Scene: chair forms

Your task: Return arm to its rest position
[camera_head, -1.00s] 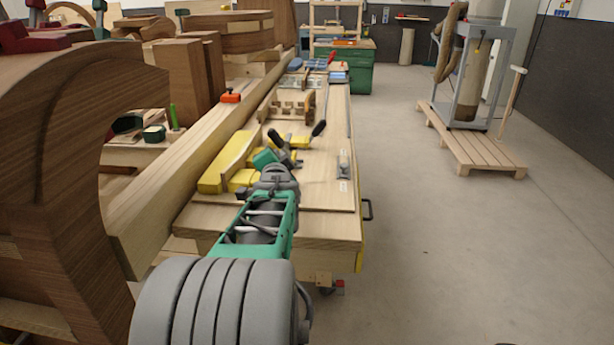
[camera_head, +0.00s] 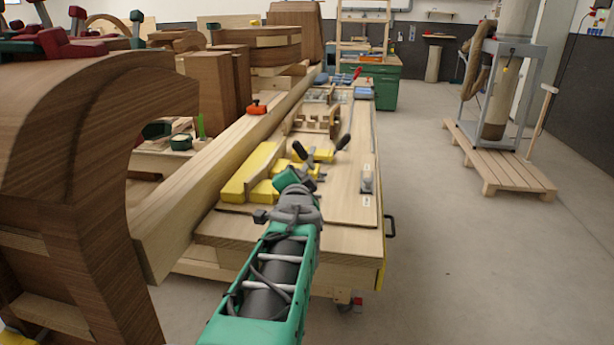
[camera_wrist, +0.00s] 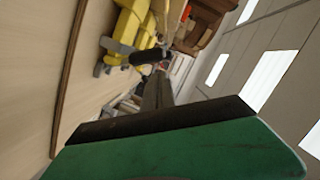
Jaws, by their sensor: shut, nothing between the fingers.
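My arm reaches forward from the bottom of the head view, with a green link, a grey joint and a small green part at its far end above the workbench (camera_head: 345,215). My gripper (camera_wrist: 158,85) shows in the wrist view as narrow grey fingers beyond a dark edge and a green body. The fingers are together and hold nothing. In the head view they cannot be made out clearly against the clutter. Yellow clamp-like pieces (camera_head: 250,172) with dark handles lie close to the arm's end; yellow pieces (camera_wrist: 133,28) also show in the wrist view.
A large curved brown wooden form (camera_head: 90,120) stands close on the left. A long pale beam (camera_head: 215,165) runs beside the bench. A wooden pallet (camera_head: 500,165) bears a grey frame at right. The floor (camera_head: 470,260) right of the bench is clear.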

